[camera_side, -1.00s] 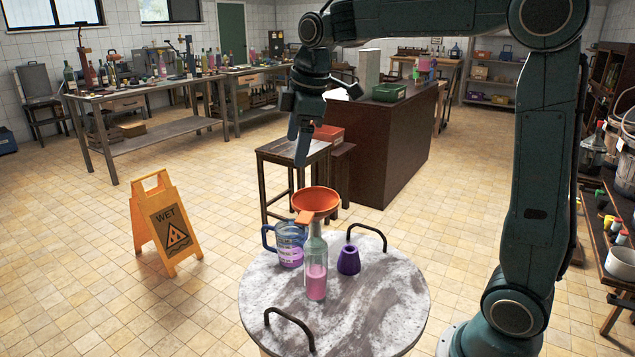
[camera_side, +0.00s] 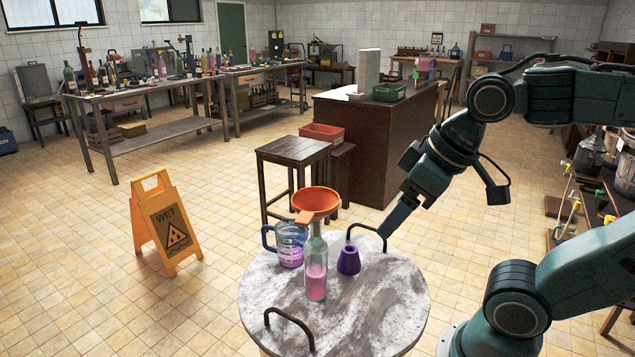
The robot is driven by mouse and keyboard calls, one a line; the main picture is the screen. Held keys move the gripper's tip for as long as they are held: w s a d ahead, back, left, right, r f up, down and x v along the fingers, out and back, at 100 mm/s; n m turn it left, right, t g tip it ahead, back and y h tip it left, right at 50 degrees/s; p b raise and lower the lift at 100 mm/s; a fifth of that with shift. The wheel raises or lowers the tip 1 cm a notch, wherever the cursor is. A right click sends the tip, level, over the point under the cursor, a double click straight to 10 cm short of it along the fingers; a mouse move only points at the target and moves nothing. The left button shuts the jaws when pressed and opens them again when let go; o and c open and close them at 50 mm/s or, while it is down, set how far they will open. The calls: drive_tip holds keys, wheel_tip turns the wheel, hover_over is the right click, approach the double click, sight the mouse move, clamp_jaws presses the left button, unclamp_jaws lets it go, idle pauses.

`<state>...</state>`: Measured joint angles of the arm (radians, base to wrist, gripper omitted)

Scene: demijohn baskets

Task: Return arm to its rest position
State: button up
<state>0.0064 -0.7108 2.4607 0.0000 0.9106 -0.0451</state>
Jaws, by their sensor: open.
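My gripper (camera_side: 396,218) is in the air near the right back edge of the round marble-topped table (camera_side: 370,310), close to the black handle there. It points down and to the left, and no held object shows in it. A clear bottle (camera_side: 316,265) with pink liquid stands upright on the table, with an orange funnel (camera_side: 316,200) in its mouth. A measuring jug (camera_side: 290,243) with purple liquid stands behind and left of the bottle.
Two black handles (camera_side: 290,328) rise from the tabletop. A yellow wet-floor sign (camera_side: 166,222) stands on the floor to the left. A wooden stool (camera_side: 292,152), a red crate (camera_side: 322,133) and a brown counter (camera_side: 372,145) are behind. A cluttered bench (camera_side: 610,220) is at right.

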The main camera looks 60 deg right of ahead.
drive_tip(key=shift+s+f, duration=0.4)
drive_tip(key=shift+s, duration=0.1)
drive_tip(key=shift+w+r, duration=0.1)
drive_tip(key=shift+w, duration=0.05)
idle(2.1)
drive_tip(key=w+d+r+m+g, duration=0.1)
drive_tip(key=w+d+m, duration=0.15)
drive_tip(key=w, duration=0.65)
drive_tip(key=w+d+r+m+g, duration=0.15)
drive_tip(key=w+m, duration=0.25)
drive_tip(key=w, duration=0.4)
drive_tip(key=w+d+r+m, duration=0.2)
drive_tip(key=w+m, duration=0.1)
drive_tip(key=w, duration=0.6)
drive_tip(key=w+d+f+m+g, duration=0.1)
drive_tip(key=w+d+f+m, duration=0.1)
drive_tip(key=w+f, duration=0.4)
drive_tip(key=w+d+f+m+g, duration=0.1)
drive_tip(key=w+d+f+m, duration=0.2)
drive_tip(key=w+d+f, duration=0.2)
drive_tip(key=w+d+f+m+g, duration=0.1)
drive_tip(key=w+d+f+m, duration=0.2)
drive_tip(key=w+f, duration=0.4)
drive_tip(key=shift+d+f+m, duration=0.15)
drive_tip(key=shift+d+f, duration=0.2)
drive_tip(key=shift+f, duration=0.55)
drive_tip(key=shift+d+f+m, duration=0.1)
drive_tip(key=shift+d+f, duration=0.25)
drive_tip(key=shift+f, duration=0.5)
